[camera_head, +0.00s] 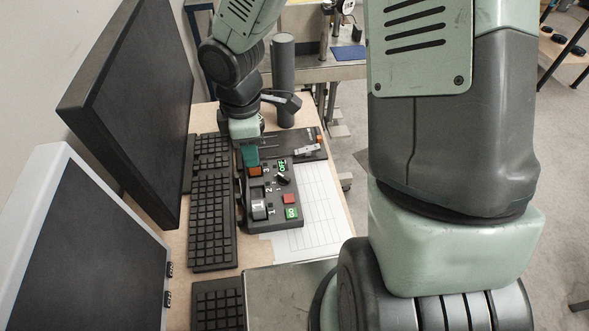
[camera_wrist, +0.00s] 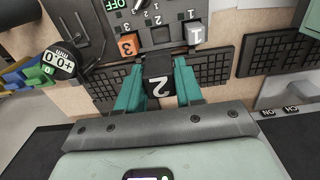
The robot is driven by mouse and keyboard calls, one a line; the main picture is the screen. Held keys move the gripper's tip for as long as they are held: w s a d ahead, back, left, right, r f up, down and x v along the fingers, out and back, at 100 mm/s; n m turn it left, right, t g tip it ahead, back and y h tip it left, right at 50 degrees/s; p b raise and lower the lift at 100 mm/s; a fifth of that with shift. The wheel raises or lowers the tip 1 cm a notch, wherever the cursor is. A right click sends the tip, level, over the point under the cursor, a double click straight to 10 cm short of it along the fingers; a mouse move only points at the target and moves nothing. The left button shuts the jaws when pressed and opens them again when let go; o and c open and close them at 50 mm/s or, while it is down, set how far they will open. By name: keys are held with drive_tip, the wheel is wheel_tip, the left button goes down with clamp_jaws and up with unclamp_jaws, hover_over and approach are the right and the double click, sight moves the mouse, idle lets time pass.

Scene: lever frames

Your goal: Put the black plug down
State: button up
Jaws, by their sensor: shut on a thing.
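The black plug (camera_wrist: 161,86), marked with a white 2, is between the teal fingers of my gripper (camera_wrist: 159,80) in the wrist view. My gripper is shut on it. An orange plug (camera_wrist: 130,46) marked 3 and a light grey one (camera_wrist: 194,36) marked 1 stand on either side of it, farther off. In the head view my gripper (camera_head: 250,157) is over the left edge of the dark control panel (camera_head: 281,213), close to the orange plug (camera_head: 255,171). I cannot make out the black plug there, nor tell whether it touches the panel.
The panel carries a rotary switch (camera_head: 283,179), a red button (camera_head: 289,199) and a green button (camera_head: 292,212). Keyboards (camera_head: 212,222) and a black monitor (camera_head: 135,100) stand to the left. A paper sheet (camera_head: 322,207) lies to the right. A dark post (camera_head: 284,80) stands behind.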

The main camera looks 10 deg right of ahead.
drive_tip(key=d+f, duration=0.3)
drive_tip(key=d, duration=0.5)
drive_tip(key=d+f, duration=0.2)
drive_tip(key=d, duration=0.5)
drive_tip(key=shift+s+d+f, duration=0.1)
drive_tip(key=shift+d+f, duration=0.1)
drive_tip(key=shift+f, duration=1.55)
drive_tip(key=shift+s+d+f, duration=0.1)
drive_tip(key=shift+d+f, duration=0.1)
drive_tip(key=shift+f, duration=1.5)
drive_tip(key=shift+d+f, duration=0.2)
drive_tip(key=shift+f, duration=1.55)
drive_tip(key=shift+f, duration=0.15)
drive_tip(key=o, duration=1)
wheel_tip(320, 180, up, 12)
drive_tip(key=shift+r, duration=0.2)
